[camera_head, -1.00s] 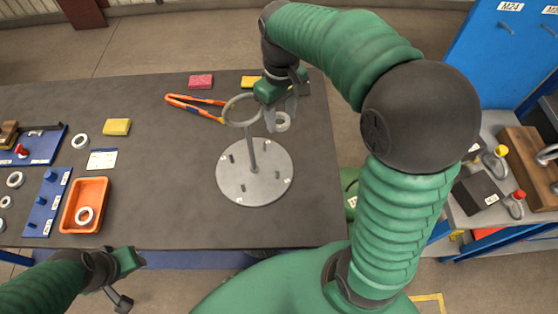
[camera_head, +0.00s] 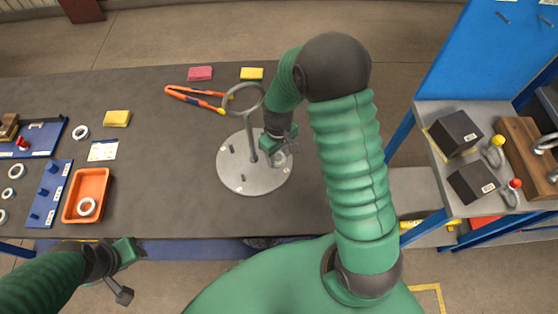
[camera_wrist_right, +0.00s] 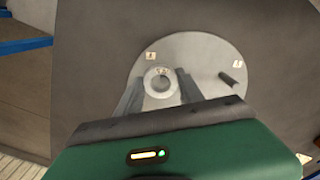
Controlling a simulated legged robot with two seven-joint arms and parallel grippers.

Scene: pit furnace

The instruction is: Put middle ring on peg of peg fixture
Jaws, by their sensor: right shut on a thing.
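The peg fixture (camera_head: 240,180) is a round grey plate with short pegs and a central post topped by a hoop (camera_head: 243,98). My right gripper (camera_head: 286,146) is at the plate's right edge, pointing down, shut on a pale ring (camera_wrist_right: 161,82). In the right wrist view the ring sits between the fingertips over the plate (camera_wrist_right: 205,55). A small dark spot shows within the ring; I cannot tell whether the ring is around a peg. Another short peg (camera_wrist_right: 229,79) stands bare to the right. My left gripper (camera_head: 126,254) is off the table's front edge; its jaw opening is unclear.
An orange tray (camera_head: 68,212) holding a ring, a blue peg board (camera_head: 48,190) and loose rings (camera_head: 81,132) lie at left. The hoop and post rise close to my right gripper. A shelf (camera_head: 430,125) stands at right.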

